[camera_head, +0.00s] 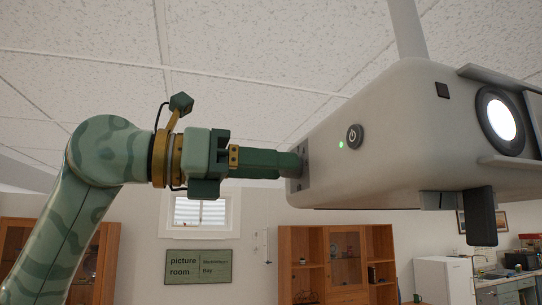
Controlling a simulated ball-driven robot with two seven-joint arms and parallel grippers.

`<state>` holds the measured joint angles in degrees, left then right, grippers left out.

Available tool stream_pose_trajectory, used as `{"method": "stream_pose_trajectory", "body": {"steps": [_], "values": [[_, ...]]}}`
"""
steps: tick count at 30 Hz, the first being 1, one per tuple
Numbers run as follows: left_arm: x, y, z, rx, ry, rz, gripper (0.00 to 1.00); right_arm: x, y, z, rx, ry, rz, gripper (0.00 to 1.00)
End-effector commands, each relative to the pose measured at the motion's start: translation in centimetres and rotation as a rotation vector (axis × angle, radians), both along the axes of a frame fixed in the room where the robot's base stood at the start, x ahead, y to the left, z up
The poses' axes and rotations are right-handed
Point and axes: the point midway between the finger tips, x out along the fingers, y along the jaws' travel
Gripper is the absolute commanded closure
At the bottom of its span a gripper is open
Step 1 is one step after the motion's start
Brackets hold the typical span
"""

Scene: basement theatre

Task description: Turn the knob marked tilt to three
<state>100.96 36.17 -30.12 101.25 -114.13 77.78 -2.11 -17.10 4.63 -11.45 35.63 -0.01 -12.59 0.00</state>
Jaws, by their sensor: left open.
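A pale grey projector (390,140) hangs from a pole at the upper right. Its left end carries a narrow panel (305,172) with small dark details, too small to read. My left gripper (292,165), green with brass parts, reaches in from the left, level, with its fingertips right at this panel. The jaws are open, though the fingers overlap from this angle. The knob marked tilt cannot be made out; the fingers cover part of the panel. I cannot tell whether the fingers touch a knob. My right gripper is not in view.
The projector has a round power button (354,137), a green light (341,145) and a lit lens (501,118). A dark block (481,216) hangs below it. Wooden shelves (337,265) and a "picture room" sign (198,267) are far behind.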

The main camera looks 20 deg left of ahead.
Motion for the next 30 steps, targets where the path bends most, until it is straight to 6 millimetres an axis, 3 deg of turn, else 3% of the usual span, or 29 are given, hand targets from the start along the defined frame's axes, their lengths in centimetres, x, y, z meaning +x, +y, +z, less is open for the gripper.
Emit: {"method": "stream_pose_trajectory", "body": {"steps": [11,15,16,30], "values": [[0.39,-0.54,-0.05,-0.001,0.000,0.000,0.54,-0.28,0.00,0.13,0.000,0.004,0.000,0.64],[0.37,-0.53,-0.05,-0.001,0.001,0.000,0.93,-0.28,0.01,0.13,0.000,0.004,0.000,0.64],[0.37,-0.53,-0.04,-0.001,0.001,0.000,0.96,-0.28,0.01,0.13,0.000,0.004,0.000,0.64],[0.38,-0.47,0.07,0.056,-0.084,0.002,0.96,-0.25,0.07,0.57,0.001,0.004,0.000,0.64]]}}
